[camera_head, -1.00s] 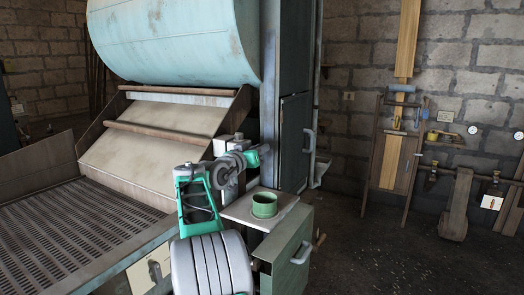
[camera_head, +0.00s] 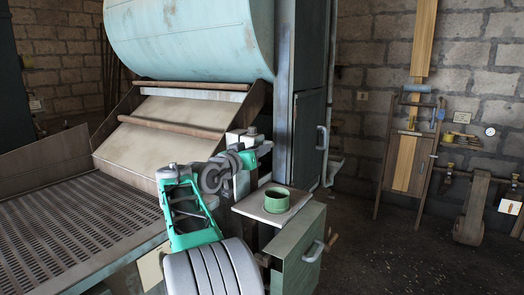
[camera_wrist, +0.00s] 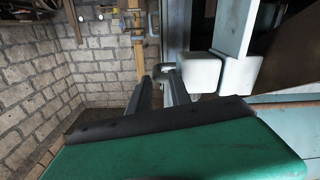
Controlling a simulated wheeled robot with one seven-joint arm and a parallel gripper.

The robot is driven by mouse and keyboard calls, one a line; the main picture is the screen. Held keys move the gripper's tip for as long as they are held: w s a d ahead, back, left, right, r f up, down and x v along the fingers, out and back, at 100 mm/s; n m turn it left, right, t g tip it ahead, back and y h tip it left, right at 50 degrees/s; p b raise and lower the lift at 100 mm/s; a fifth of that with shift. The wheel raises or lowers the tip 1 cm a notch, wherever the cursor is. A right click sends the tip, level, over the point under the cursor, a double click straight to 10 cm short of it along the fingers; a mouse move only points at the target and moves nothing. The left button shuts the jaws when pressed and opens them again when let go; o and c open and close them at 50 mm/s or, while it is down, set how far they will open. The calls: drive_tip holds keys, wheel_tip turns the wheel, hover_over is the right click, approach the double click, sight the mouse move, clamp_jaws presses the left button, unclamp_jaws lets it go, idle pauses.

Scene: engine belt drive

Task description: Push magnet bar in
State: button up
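I cannot identify the magnet bar with certainty. A wooden grip (camera_head: 331,241) sticks out at the right of a green box (camera_head: 296,262), whose front bears a grey metal handle (camera_head: 312,252). My gripper is on the green and grey arm, left of that box in the head view, beside the machine's posts; its fingertips are hard to make out there. In the wrist view my gripper (camera_wrist: 161,82) shows two dark fingers with a gap and nothing visible between them. White blocks (camera_wrist: 202,72) lie just right of the fingers.
A green cup (camera_head: 276,201) stands on the box's top plate. A tall cabinet (camera_head: 308,130) with a door handle rises behind it. A large blue drum (camera_head: 190,38) and a slotted deck (camera_head: 80,225) lie left. The floor (camera_head: 400,265) at right is largely clear.

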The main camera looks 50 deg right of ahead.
drive_tip(key=s+a+b, duration=0.1)
drive_tip(key=a+b, duration=0.4)
drive_tip(key=a, duration=0.8)
drive_tip(key=shift+a, duration=0.4)
drive_tip(key=shift+b, duration=0.35)
